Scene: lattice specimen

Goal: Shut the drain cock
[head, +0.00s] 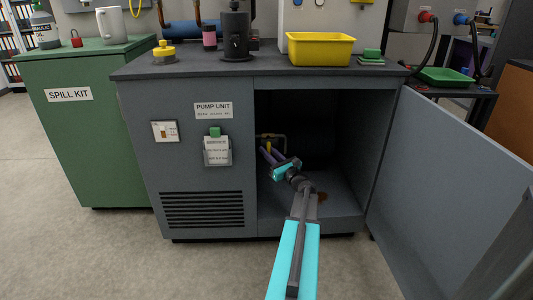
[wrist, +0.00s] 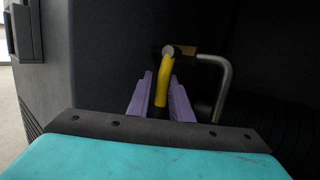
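The drain cock is inside the open cabinet of the pump unit. A pale bent pipe (wrist: 226,85) runs from the body to the right and down. In the head view the yellow lever (head: 269,146) is small and partly hidden by my gripper. My gripper (wrist: 161,78) has purple fingers standing apart, one on each side of the lever, with dark gaps showing between. It also shows in the head view (head: 266,151), reaching into the cabinet.
The cabinet door (head: 450,165) stands wide open to the right of my arm. The grey cabinet front (head: 210,185) borders the opening on the left. A brown stain (head: 322,197) is on the cabinet floor. A yellow tray (head: 320,50) stands on top.

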